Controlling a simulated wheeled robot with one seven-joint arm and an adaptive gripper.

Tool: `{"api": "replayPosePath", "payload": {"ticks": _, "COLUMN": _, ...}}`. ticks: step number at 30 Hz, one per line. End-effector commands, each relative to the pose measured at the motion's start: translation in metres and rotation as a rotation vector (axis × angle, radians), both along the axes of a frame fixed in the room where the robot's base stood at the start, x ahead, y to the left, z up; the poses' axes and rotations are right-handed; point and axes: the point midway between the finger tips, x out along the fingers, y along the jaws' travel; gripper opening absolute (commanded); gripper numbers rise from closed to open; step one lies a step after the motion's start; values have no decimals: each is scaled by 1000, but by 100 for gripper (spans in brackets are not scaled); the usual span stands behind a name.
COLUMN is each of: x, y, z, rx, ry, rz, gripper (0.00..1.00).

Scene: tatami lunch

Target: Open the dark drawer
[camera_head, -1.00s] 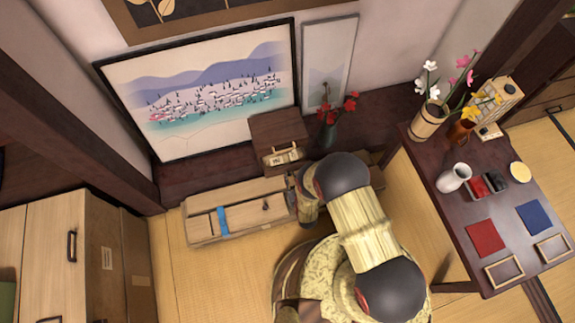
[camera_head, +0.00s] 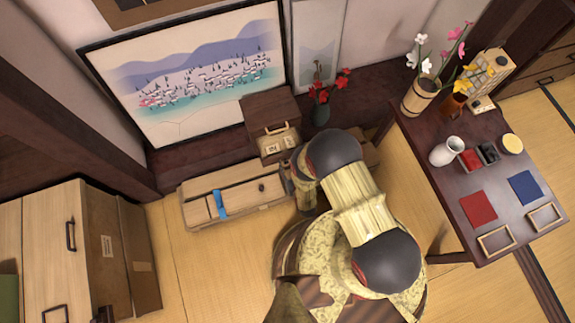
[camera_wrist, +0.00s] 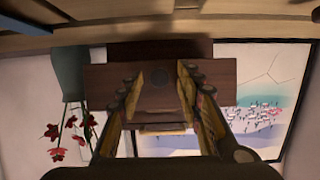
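The small dark wooden chest (camera_head: 268,106) stands against the back wall, below the landscape picture. I cannot tell whether the fingers touch the wood. I see no clear gap showing the drawer pulled out.
A light box with a handle (camera_head: 276,145) is at the chest. A long wooden box with a blue band (camera_head: 245,190) lies before it. Red flowers in a vase (camera_head: 322,113) stand right of the chest.

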Motion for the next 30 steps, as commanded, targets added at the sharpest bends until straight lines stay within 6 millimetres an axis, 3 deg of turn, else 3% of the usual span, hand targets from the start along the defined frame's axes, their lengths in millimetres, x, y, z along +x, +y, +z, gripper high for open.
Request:
{"api": "replayPosePath", "payload": {"ticks": 11, "x": 2, "y": 0, "z": 7, "rx": 0, "ry": -2, "rz": -1, "gripper": 36}}
{"api": "replayPosePath", "payload": {"ticks": 30, "x": 1, "y": 0, "z": 82, "rx": 0, "ry": -1, "rz": 0, "gripper": 36}}
